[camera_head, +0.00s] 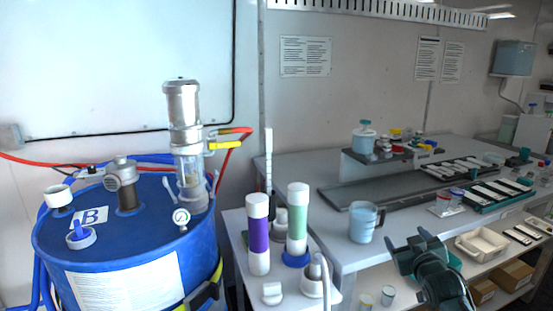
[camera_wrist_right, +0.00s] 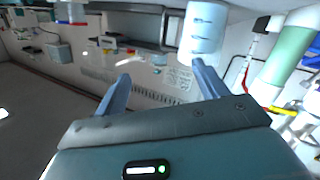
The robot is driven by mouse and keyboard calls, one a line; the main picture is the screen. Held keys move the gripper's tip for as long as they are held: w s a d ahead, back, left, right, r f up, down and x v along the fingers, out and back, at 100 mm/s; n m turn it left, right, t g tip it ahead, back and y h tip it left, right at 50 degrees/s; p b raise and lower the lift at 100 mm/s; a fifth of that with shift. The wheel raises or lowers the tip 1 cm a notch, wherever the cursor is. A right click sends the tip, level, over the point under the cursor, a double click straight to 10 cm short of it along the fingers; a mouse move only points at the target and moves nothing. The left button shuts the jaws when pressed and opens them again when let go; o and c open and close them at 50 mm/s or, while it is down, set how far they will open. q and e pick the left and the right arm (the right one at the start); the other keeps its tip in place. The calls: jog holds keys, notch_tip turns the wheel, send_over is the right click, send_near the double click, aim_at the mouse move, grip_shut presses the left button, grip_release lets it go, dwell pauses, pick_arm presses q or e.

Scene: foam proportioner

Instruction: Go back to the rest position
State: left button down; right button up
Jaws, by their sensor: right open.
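My right gripper (camera_head: 408,250) is at the lower right of the head view, in front of the bench. Its jaws are apart with nothing between them. Its two fingers also show in the right wrist view (camera_wrist_right: 162,82), spread and empty. A translucent jug (camera_head: 363,222) stands upright on the bench's near corner, to the left of the gripper and apart from it. The jug also shows beyond the fingers in the right wrist view (camera_wrist_right: 203,32). My left gripper is not in view.
A blue drum (camera_head: 125,245) with a pump and hoses stands at the left. A small table holds a purple tube (camera_head: 258,240) and a green tube (camera_head: 297,225). The bench carries a dark tray (camera_head: 345,195) and racks. A white bin (camera_head: 482,243) is on the lower shelf.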

jog(key=s+a+f+n+g+y, duration=0.1)
jog(key=s+a+f+g+y, duration=0.1)
jog(key=s+a+f, duration=0.55)
jog(key=s+a+f+g+y, duration=0.1)
jog(key=s+a+f, duration=0.3)
jog(key=s+f, duration=0.6)
jog(key=s+a+f+g, duration=0.1)
jog(key=s+a, duration=0.2)
jog(key=s, duration=0.6)
jog(key=s+a+f+m+g+y, duration=0.1)
jog(key=s+a, duration=0.3)
jog(key=s, duration=0.6)
jog(key=shift+s+f+g+y, duration=0.3)
jog(key=shift+f+g, duration=0.1)
jog(key=shift+f, duration=0.3)
jog(key=shift+w+a, duration=0.1)
